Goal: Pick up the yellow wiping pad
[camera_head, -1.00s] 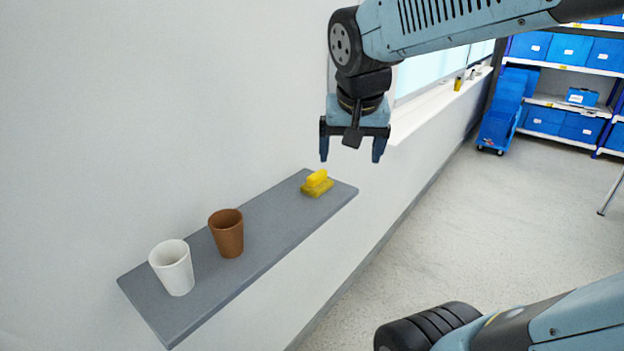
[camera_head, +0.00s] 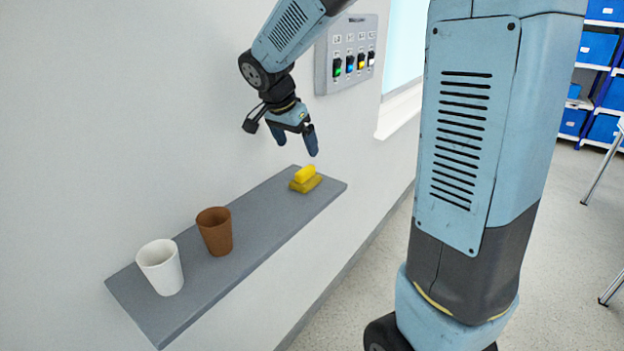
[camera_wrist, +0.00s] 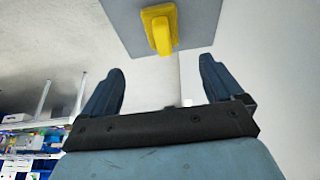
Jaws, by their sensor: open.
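The yellow wiping pad (camera_head: 306,180) lies at the far right end of a grey wall shelf (camera_head: 262,214). It has a raised bright yellow grip on a darker yellow base. My gripper (camera_head: 297,147) is open and empty, above the pad, with its fingers pointing down. In the wrist view the pad (camera_wrist: 159,28) shows at the top, beyond and between the two spread fingers of my gripper (camera_wrist: 160,85). The fingers are apart from the pad.
A brown cup (camera_head: 215,232) and a white cup (camera_head: 162,268) stand on the nearer half of the shelf. A wall panel with coloured switches (camera_head: 347,56) hangs above the shelf, right of my gripper. The shelf between the brown cup and the pad is bare.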

